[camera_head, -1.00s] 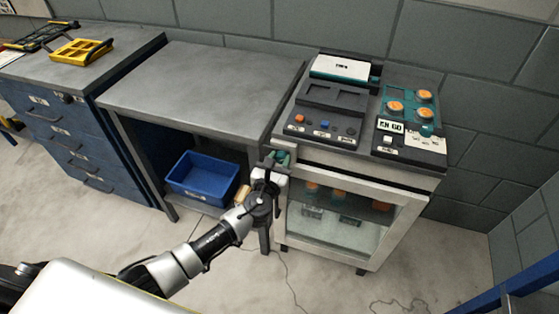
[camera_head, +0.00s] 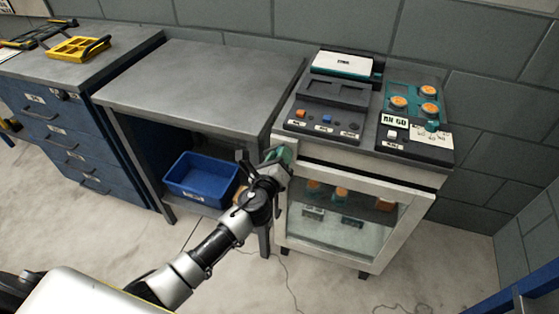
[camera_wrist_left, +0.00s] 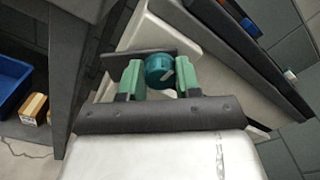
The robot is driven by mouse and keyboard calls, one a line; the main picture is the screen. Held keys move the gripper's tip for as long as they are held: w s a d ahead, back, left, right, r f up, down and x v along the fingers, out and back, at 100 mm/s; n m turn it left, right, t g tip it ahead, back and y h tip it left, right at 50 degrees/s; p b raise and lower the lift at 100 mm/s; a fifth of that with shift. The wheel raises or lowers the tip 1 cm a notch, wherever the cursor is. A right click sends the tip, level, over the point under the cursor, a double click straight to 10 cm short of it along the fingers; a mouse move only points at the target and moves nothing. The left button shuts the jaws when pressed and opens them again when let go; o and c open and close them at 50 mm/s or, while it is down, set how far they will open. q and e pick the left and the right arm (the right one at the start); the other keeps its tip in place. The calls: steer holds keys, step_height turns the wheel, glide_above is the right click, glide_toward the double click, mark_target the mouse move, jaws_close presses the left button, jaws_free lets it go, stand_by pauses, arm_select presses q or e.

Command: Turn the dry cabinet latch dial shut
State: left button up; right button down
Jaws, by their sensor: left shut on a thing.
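The dry cabinet (camera_head: 345,180) stands at centre right in the head view, with a pale frame and a closed glass door. Its latch dial (camera_wrist_left: 158,70) is a round teal knob with a pale mark, seen in the left wrist view. My left gripper (camera_head: 282,156) is at the cabinet's upper left front corner. In the left wrist view my left gripper (camera_wrist_left: 160,78) has its green fingers on either side of the dial, shut on it. In the head view the gripper hides the dial. My right gripper is in neither view.
A grey table (camera_head: 200,85) adjoins on the left, with a blue bin (camera_head: 203,178) beneath. A cable lies on the floor.

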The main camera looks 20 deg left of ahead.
arm_select(q)
steer(key=shift+f+n+b, duration=0.15)
steer(key=shift+n+b, duration=0.95)
steer(key=shift+n, duration=4)
steer(key=o, duration=0.9)
steer(key=shift+o, duration=0.2)
steer(key=s, duration=1.1)
steer(key=shift+a, duration=0.25)
